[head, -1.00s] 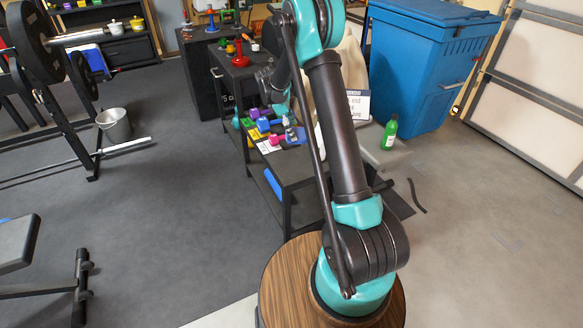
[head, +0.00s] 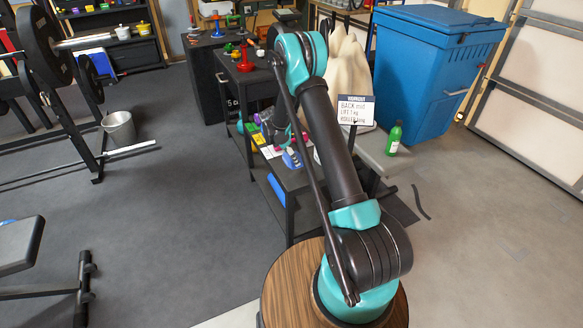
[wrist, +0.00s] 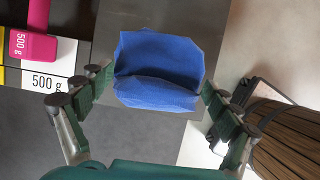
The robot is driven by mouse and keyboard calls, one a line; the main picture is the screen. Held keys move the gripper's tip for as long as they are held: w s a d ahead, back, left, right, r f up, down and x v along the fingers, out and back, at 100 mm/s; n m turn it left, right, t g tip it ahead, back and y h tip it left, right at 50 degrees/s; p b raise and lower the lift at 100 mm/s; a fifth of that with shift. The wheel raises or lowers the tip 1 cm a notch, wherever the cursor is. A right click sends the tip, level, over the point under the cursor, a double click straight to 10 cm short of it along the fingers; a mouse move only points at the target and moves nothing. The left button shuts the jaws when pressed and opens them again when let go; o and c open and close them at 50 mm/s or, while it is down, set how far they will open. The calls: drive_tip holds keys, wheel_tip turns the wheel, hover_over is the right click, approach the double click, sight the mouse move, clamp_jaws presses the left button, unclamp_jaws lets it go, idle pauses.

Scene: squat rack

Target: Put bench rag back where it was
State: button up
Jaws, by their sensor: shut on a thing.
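The blue bench rag (wrist: 160,70) is a crumpled, folded cloth in the middle of the wrist view. My gripper (wrist: 158,80) has its green-padded fingers on either side of the rag and is shut on it. The rag's underside is hidden, and I cannot tell how high it is above the dark grey surface behind it. In the head view my arm covers much of the work cart (head: 291,195), and the gripper cannot be made out clearly there.
A pink 500 g weight (wrist: 33,45) lies beside a white "500 g" label (wrist: 47,82). In the head view a green bottle (head: 394,138) and a lettered sign (head: 355,110) stand right of my arm. A blue bin (head: 430,70) is behind.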

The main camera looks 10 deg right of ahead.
sight(292, 172)
drive_tip(key=shift+f, duration=3.2)
drive_tip(key=o, duration=0.9)
drive_tip(key=shift+c, duration=0.2)
